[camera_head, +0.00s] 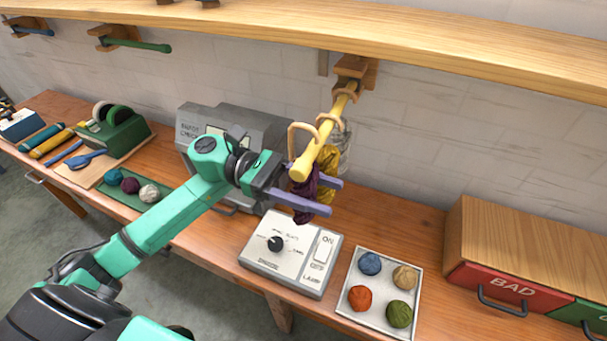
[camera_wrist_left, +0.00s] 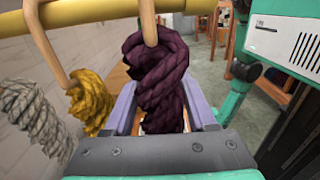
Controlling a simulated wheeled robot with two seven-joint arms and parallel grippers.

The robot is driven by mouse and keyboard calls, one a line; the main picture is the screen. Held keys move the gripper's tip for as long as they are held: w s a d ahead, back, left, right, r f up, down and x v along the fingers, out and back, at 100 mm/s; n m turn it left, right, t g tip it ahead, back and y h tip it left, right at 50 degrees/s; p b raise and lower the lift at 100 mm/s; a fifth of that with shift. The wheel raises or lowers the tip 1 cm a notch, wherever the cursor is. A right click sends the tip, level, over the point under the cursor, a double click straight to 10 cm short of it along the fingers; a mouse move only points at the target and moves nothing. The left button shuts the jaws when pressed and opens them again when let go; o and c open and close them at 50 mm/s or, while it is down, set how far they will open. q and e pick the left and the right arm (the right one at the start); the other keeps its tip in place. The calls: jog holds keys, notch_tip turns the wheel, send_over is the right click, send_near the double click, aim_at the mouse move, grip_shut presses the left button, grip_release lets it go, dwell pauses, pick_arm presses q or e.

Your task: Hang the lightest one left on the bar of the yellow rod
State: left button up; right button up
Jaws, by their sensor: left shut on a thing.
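The yellow rod (camera_head: 324,137) sticks out from a wooden bracket under the shelf; its bar also crosses the top of the left wrist view (camera_wrist_left: 75,18). My left gripper (camera_head: 336,196) is shut on a dark purple skein (camera_head: 304,198), beside and below the rod's front end. In the wrist view the purple skein (camera_wrist_left: 160,80) is between the fingers, with a pale wooden hook at its top. I cannot tell whether that hook rests on the bar. A mustard yellow skein (camera_wrist_left: 90,100) and a grey-white skein (camera_wrist_left: 35,115) hang farther along by wooden hooks. My right gripper is out of view.
A grey machine (camera_head: 255,125) stands behind my arm. A lamp switch box (camera_head: 290,252), a white tray (camera_head: 345,305) with several wool balls and a wooden cabinet (camera_head: 525,225) with BAD drawer share the bench. A green rod (camera_head: 140,45) and a blue rod (camera_head: 35,31) are farther left.

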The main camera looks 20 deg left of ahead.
pick_arm(q)
jog(key=shift+d+r+p, duration=0.25)
jog(key=shift+d+p, duration=0.4)
jog(key=shift+p, duration=0.05)
notch_tip(320, 180, down, 2)
jog(key=b, duration=0.2)
jog(key=shift+f+b, duration=0.2)
jog(key=shift+b, duration=0.2)
jog(key=shift+f+b, duration=0.3)
jog(key=shift+b, duration=0.2)
jog(key=o, duration=1.4)
jog(key=shift+o, duration=0.2)
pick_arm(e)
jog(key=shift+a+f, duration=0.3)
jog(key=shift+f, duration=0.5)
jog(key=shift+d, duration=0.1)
